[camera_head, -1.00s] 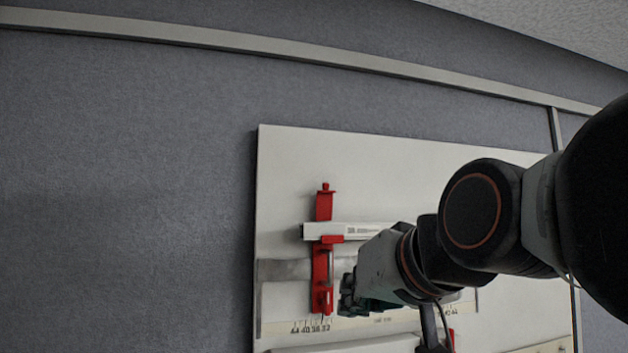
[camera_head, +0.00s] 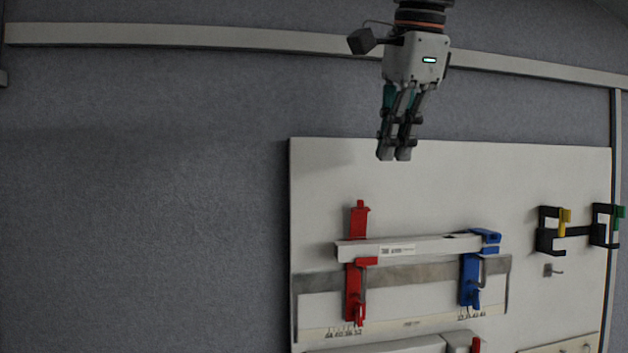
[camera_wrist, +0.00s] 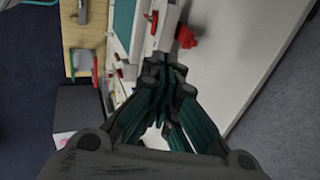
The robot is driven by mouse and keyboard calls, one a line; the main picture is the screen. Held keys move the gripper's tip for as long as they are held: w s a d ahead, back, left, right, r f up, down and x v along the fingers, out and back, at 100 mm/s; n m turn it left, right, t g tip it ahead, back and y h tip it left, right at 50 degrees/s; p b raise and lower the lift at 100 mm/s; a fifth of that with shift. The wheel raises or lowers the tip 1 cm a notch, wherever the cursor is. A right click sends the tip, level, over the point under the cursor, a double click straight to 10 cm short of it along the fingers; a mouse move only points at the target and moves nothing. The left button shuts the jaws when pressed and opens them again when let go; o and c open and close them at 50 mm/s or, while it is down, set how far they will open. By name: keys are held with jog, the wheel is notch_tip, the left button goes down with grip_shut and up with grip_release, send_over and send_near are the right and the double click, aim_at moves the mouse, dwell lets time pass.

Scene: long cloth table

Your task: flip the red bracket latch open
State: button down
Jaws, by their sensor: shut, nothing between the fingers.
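The red bracket (camera_head: 354,292) is fixed upright on the white board, at the left end of a white bar (camera_head: 400,249). Its red latch (camera_head: 360,222) stands up above the bar in the head view. In the wrist view a red part (camera_wrist: 187,38) shows just beyond the fingertips, beside the bar. My gripper (camera_head: 395,156) hangs fingers down above the bracket and a little to its right, apart from it. Its fingers are shut with nothing between them; the fingertips also show in the wrist view (camera_wrist: 163,68).
A blue bracket (camera_head: 469,281) holds the bar's right end. Black holders with a yellow part (camera_head: 564,222) and a green part (camera_head: 619,219) are on the board's right. The white board (camera_head: 330,175) is bare left of my gripper. Grey cloth wall (camera_head: 150,200) fills the left.

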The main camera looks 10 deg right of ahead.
aim_at(369, 209)
jog(key=w+f+p, duration=0.1)
jog(key=w+f, duration=0.7)
jog(key=shift+f, duration=0.2)
dwell(0.5)
jog(key=shift+w+r+p, duration=0.3)
jog(key=shift+r+p, duration=0.05)
jog(key=shift+p, duration=0.4)
jog(key=shift+w+r+p, duration=0.3)
jog(key=shift+w+p, duration=0.4)
jog(key=shift+w+f, duration=0.2)
jog(key=shift+w, duration=0.15)
jog(key=shift+s, duration=0.15)
